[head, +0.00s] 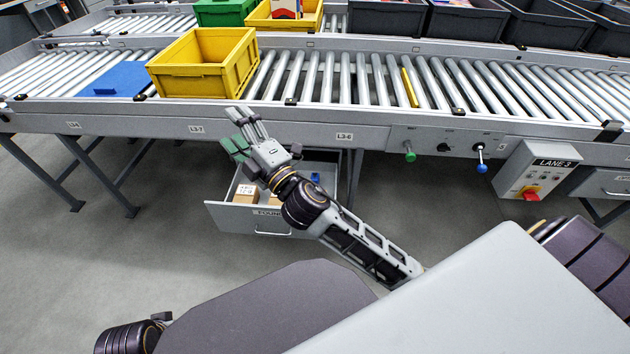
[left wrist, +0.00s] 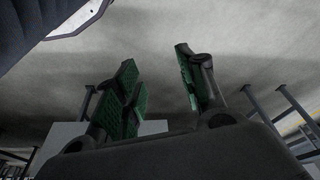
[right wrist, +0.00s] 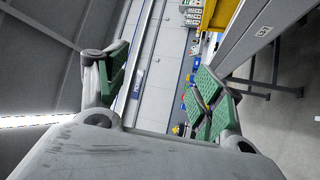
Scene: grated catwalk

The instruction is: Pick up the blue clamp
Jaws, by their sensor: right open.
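A small blue object (head: 315,178), possibly the blue clamp, lies in the open drawer (head: 262,222) under the conveyor; it is too small to make out its shape. My right gripper (head: 242,130) is open and empty, in front of the conveyor's front rail and above the left part of the drawer, apart from the blue object. Its spread green-padded fingers show in the right wrist view (right wrist: 160,85). My left gripper (left wrist: 160,88) is open and empty in the left wrist view, with grey floor behind it. It is not in the head view.
Cardboard boxes (head: 246,193) are in the drawer. A yellow bin (head: 203,82) and a flat blue panel (head: 115,80) are on the roller conveyor above. The floor at left is clear.

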